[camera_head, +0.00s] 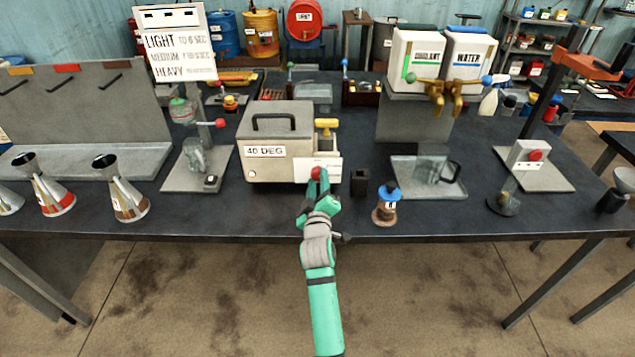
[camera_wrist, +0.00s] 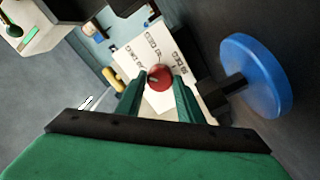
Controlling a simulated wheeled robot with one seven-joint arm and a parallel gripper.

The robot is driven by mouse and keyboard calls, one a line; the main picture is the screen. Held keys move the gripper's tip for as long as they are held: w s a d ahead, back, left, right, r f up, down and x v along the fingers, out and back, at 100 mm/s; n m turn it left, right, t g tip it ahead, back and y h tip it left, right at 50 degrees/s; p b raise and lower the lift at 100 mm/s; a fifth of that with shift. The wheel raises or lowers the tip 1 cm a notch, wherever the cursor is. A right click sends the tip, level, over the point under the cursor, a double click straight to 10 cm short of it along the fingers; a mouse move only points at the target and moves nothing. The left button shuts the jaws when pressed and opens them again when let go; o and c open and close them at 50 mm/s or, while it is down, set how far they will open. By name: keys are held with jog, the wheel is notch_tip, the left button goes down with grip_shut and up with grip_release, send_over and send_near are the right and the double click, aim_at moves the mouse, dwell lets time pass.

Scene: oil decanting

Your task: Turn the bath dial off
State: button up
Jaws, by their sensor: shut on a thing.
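The bath is a pale box (camera_head: 278,150) labelled "40 DEG" with a black handle on its lid, in the middle of the bench. Its white dial plate (camera_head: 331,168) is at the front right corner and also shows in the wrist view (camera_wrist: 140,48). My green gripper (camera_head: 318,186) is shut on the red dial, one finger on each side. The plate's small markings are too small to read in the head view.

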jog(key=o, duration=1.1)
jog(key=s, duration=1)
jog(key=shift+s, duration=0.4)
